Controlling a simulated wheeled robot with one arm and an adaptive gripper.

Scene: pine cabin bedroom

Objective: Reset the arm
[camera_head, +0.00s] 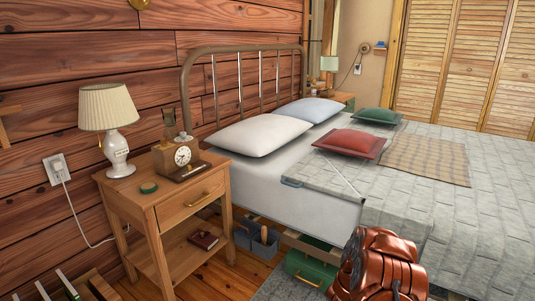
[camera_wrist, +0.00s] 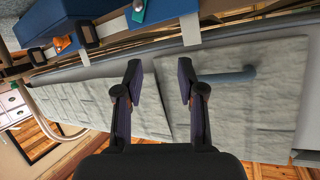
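My gripper (camera_wrist: 160,78) shows in the wrist view with its two dark fingers apart. Nothing is held between them; the pale quilt and a grey rail show behind the gap. In the head view, copper-coloured parts of my arm stand at the bottom right, in front of the bed's side, and the gripper itself is hidden or out of sight. The bed (camera_head: 290,185) has a grey quilt (camera_head: 455,210), which also fills the middle of the wrist view (camera_wrist: 100,95). A blue-grey rolled or rod-like thing (camera_wrist: 232,76) lies just right of the right finger.
Bins (camera_head: 265,243) and a green case (camera_head: 308,272) sit low beside the bed. Blue boxes (camera_wrist: 60,18) show at the wrist view's top.

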